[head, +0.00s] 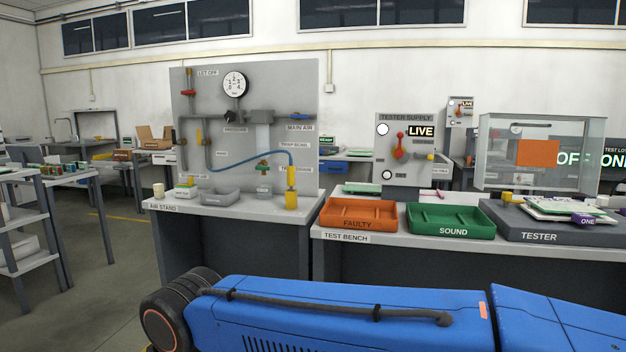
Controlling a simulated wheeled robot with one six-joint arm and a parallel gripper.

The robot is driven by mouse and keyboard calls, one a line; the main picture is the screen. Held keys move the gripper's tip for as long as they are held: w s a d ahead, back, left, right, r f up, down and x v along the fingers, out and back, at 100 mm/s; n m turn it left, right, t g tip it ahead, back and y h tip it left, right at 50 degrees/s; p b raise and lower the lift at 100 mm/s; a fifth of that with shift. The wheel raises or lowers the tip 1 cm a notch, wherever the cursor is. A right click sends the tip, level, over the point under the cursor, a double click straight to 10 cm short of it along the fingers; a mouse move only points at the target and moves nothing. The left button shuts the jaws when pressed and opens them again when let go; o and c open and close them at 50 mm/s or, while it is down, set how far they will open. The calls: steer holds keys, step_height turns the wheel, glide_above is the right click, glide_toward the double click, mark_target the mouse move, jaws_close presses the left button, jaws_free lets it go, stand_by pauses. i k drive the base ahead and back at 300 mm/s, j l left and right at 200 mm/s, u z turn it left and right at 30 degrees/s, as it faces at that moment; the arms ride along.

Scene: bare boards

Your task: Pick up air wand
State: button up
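A yellow upright piece (291,178) stands at the right front of the air stand (225,207). A blue hose (255,156) runs from the pipes on the grey back panel to its top. It looks like the air wand, but its shape is too small to tell for sure. A wider yellow part (291,200) is directly below it on the bench top. My gripper is not in view. Only a blue link of my arm crosses the bottom of the picture, in front of the benches.
Grey containers (220,197) sit left of the yellow piece. The test bench to the right carries an orange FAULTY tray (358,214), a green SOUND tray (450,220) and a grey tester (550,232).

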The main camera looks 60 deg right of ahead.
mark_target(291, 168)
steer(key=z, duration=1.75)
